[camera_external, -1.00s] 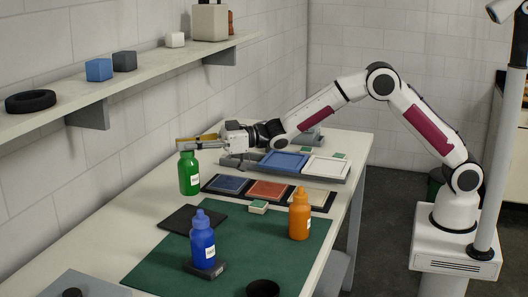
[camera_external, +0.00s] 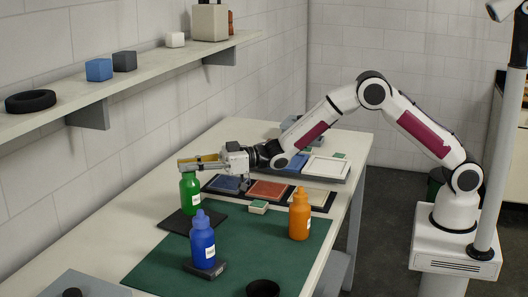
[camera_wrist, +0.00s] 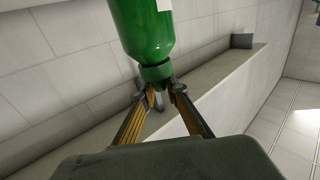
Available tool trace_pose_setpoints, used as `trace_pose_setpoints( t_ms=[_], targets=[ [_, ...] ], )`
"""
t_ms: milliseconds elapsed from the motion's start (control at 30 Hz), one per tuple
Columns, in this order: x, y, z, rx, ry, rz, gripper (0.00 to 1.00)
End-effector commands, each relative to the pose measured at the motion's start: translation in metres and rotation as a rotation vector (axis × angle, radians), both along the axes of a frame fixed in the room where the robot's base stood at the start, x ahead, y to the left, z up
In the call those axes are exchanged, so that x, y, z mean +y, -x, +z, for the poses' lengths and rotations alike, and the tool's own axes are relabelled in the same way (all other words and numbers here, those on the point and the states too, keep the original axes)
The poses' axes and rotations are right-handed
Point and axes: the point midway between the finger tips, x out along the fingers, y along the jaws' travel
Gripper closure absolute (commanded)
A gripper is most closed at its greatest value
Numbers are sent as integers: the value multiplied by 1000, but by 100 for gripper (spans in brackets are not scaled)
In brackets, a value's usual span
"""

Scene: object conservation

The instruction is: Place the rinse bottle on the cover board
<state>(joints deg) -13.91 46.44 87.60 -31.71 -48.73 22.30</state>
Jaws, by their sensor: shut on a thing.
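My gripper (camera_external: 190,163) is shut on the neck of a green bottle (camera_external: 190,195). The bottle is upright with a white label. In the wrist view the fingertips (camera_wrist: 163,92) close around the neck of the green bottle (camera_wrist: 143,30), and its cap end is partly hidden. A thin black board (camera_external: 178,226), which looks like the cover board, lies under the bottle, at the far left corner of the green mat. The bottle's base overlaps the board in the picture; I cannot tell whether they touch.
A blue bottle (camera_external: 202,240) stands on a small dark block on the green mat (camera_external: 255,245). An orange bottle (camera_external: 299,217) stands to the right. A small green-and-white block (camera_external: 258,208) and a tray of coloured panels (camera_external: 268,189) are nearby. A wall shelf (camera_external: 140,80) runs along the left.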

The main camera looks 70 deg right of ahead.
Motion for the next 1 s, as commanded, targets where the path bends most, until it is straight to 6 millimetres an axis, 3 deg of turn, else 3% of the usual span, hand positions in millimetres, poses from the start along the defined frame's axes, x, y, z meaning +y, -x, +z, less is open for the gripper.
trace_pose_setpoints(
  t_ms=[233,767,800,833,1000],
  targets=[
    [0,0,-25,0,0,1,100],
    [0,0,-31,-1,0,0,100],
    [0,0,-31,1,1,0,77],
    [0,0,-31,1,1,0,70],
    [0,0,-31,1,1,0,70]
  ],
)
